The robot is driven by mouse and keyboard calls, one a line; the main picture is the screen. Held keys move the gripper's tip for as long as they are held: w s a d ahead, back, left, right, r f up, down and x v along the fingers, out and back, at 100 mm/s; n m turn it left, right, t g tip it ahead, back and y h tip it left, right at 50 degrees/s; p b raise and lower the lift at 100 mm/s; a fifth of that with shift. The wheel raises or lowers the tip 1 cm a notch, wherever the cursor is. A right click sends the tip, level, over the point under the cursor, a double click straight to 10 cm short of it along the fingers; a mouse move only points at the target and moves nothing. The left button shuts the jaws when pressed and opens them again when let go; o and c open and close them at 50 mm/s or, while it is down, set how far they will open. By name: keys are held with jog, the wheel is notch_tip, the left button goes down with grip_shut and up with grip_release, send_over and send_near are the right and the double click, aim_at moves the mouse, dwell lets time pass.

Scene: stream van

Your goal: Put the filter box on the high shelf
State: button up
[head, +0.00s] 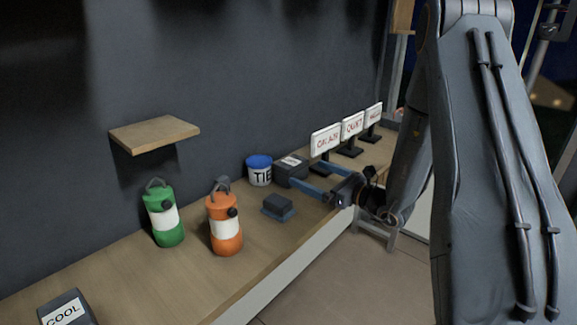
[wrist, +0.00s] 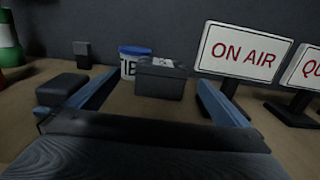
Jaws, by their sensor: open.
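A dark grey box (head: 288,166) with a pale label on top stands on the wooden counter; I take it as the filter box, though its label is too small to read. My gripper (head: 301,176) is open, with its blue fingers pointing at this box. In the wrist view the box (wrist: 160,84) shows between the two fingertips, not gripped; how far it reaches between them I cannot tell. The high shelf (head: 155,133) is a small wooden board on the dark wall at left, above the counter, and it is empty.
A blue-lidded tub (head: 259,172) stands close beside the box on its left. A low dark block (head: 278,207), an orange canister (head: 225,225) and a green canister (head: 164,218) stand further left. An ON AIR sign (wrist: 239,50) stands close at right. A COOL box (head: 66,308) is at front left.

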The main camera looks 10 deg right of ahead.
aim_at(299, 168)
jog(key=shift+p+x, duration=0.4)
jog(key=shift+x, duration=0.8)
jog(key=shift+f+p+x, duration=0.15)
jog(key=shift+p+x, duration=0.55)
jog(key=shift+x, duration=0.7)
jog(key=shift+f+p+x, duration=0.1)
jog(key=shift+p+x, duration=0.55)
jog(key=shift+x, duration=0.7)
jog(key=shift+w+d, duration=0.1)
jog(key=c, duration=1.4)
jog(key=shift+r, duration=0.15)
